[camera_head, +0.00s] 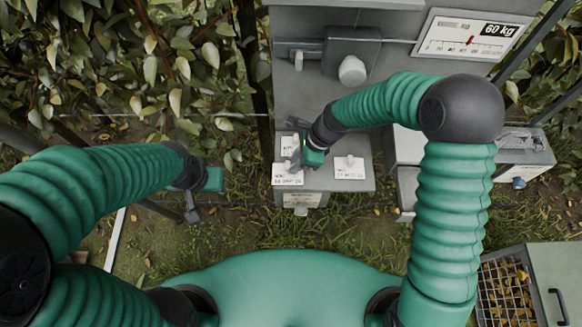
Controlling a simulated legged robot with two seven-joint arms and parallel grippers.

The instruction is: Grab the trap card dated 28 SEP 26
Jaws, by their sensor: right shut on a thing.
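Several white trap cards lie on a grey shelf (334,185) at the middle. The front left card (287,179) and the right card (350,173) carry small date print that is too small to read surely. A third card (287,143) lies behind, partly hidden by my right gripper. The right card has a small pale knob. My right gripper (296,158) points down at the rear edge of the front left card and is shut, seemingly on that card's grip; the contact is partly hidden. My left gripper (192,208) hangs over the grass left of the shelf, its jaw gap unclear.
A grey box (525,148) is at right, and a wire-mesh crate (506,290) with yellowish contents at lower right. Leafy branches (120,60) fill the upper left. Grass (250,225) is open in front.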

